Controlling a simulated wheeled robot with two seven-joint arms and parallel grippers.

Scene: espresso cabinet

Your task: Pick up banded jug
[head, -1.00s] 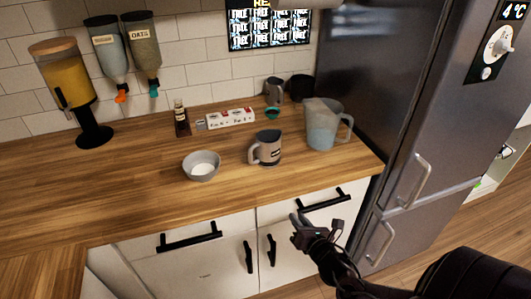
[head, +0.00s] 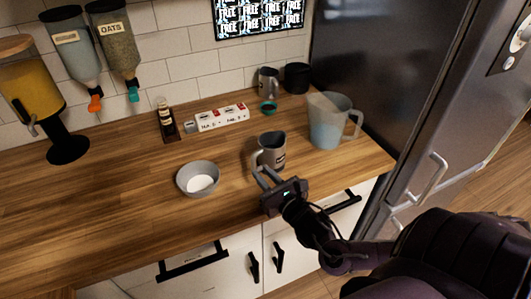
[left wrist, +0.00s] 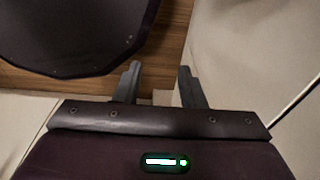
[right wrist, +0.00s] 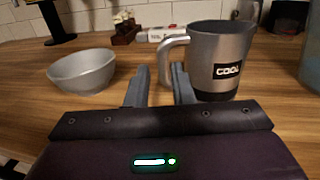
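A grey metal jug with a dark band round its base and a "COOL" label (head: 271,152) stands upright on the wooden counter; I take it as the banded jug. It also shows in the right wrist view (right wrist: 220,60), its handle on the left. My right gripper (head: 262,177) is open and empty, at the jug's near side. In the right wrist view its fingers (right wrist: 159,75) point toward the handle, and the right finger overlaps the handle's lower part; I cannot tell whether they touch. My left gripper (left wrist: 157,72) is open and empty, outside the head view.
A grey bowl (head: 198,179) stands left of the jug.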

